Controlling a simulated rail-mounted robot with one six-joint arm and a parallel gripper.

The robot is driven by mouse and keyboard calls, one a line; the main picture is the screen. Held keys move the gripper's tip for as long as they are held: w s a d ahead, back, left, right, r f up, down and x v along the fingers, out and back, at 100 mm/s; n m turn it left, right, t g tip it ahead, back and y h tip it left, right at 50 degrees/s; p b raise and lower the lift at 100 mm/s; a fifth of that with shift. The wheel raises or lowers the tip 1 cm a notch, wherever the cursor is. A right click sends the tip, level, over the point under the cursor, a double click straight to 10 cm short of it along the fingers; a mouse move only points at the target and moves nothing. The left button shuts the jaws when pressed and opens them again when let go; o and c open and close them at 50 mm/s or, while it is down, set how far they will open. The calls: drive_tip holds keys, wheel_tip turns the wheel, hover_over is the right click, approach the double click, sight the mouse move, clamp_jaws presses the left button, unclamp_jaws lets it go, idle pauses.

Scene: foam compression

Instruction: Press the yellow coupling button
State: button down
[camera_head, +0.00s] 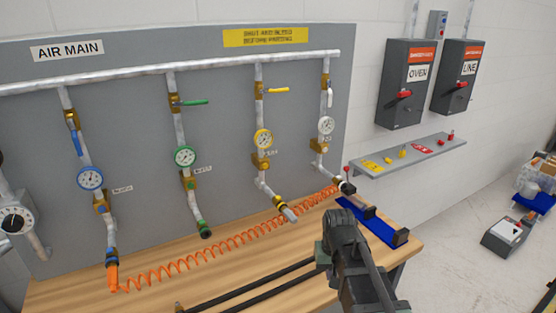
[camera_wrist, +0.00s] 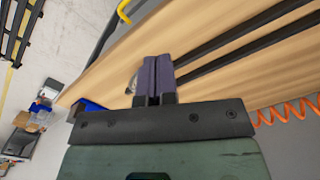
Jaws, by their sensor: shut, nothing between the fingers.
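The coupling is not seen in the wrist view.
An orange coiled hose (camera_head: 215,252) runs from the blue line's bottom to a fitting above a blue tray (camera_head: 372,226). Black rails (camera_head: 262,286) lie on the wooden bench (camera_head: 75,293). A grey shelf (camera_head: 415,157) with small tags and locks is on the right wall.

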drive_tip(key=w+a+r+m+p, duration=0.1)
drive_tip(key=w+a+r+p, duration=0.3)
drive_tip(key=w+r+p, duration=0.3)
drive_tip(key=w+a+r+m+p, duration=0.1)
drive_tip(key=w+a+r+p, duration=0.3)
drive_tip(key=r, duration=0.5)
wheel_tip(320, 180, up, 6)
drive_tip(key=m+p, duration=0.8)
drive_tip(key=m, duration=0.3)
hover_over(278, 196)
drive_tip(key=shift+s+r, duration=0.1)
drive_tip(key=shift+r, duration=0.1)
drive_tip(key=shift+n, duration=0.3)
wheel_tip(278, 196, down, 14)
drive_tip(key=b, duration=1.4)
